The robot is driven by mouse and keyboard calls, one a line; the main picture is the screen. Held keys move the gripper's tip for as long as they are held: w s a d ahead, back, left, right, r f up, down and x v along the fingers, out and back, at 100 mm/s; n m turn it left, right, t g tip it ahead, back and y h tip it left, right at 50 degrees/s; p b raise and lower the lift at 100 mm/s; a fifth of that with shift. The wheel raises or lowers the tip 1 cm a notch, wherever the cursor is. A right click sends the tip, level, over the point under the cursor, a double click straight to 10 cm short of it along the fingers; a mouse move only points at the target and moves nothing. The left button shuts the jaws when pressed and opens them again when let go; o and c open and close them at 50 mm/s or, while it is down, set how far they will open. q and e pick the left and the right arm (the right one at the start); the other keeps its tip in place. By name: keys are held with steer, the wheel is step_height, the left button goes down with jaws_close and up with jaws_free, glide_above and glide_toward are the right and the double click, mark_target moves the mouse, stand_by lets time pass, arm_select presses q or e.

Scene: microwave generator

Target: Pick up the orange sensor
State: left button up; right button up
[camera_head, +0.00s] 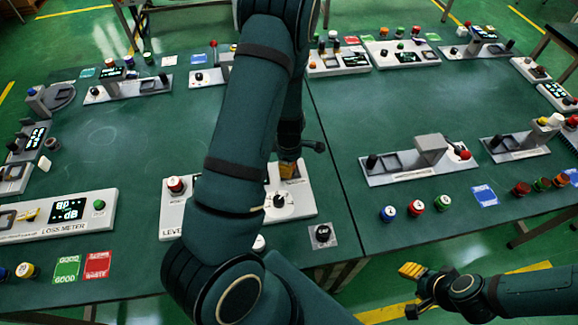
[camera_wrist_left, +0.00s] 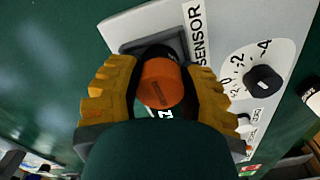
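The orange sensor (camera_wrist_left: 160,84) shows in the left wrist view as a round orange-ended piece with a black part behind it. It is at a dark square socket beside the SENSOR label (camera_wrist_left: 196,30) on a light panel. My left gripper (camera_wrist_left: 160,72) has its yellow fingers on both sides of the sensor, very close to it; whether they touch it is unclear. In the head view my left arm hides most of this spot, and the left gripper (camera_head: 288,170) shows only partly above the panel. My right gripper (camera_head: 412,291) is open and empty at the lower right, off the table.
The panel (camera_head: 305,204) also bears a black dial (camera_head: 279,201) and a red button (camera_head: 176,185). A loss meter (camera_head: 70,212) stands to the left. A small black-knobbed block (camera_head: 322,235) is at the front edge. The table right of the panel is partly clear.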

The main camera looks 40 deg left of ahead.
arm_select(q)
jaws_close()
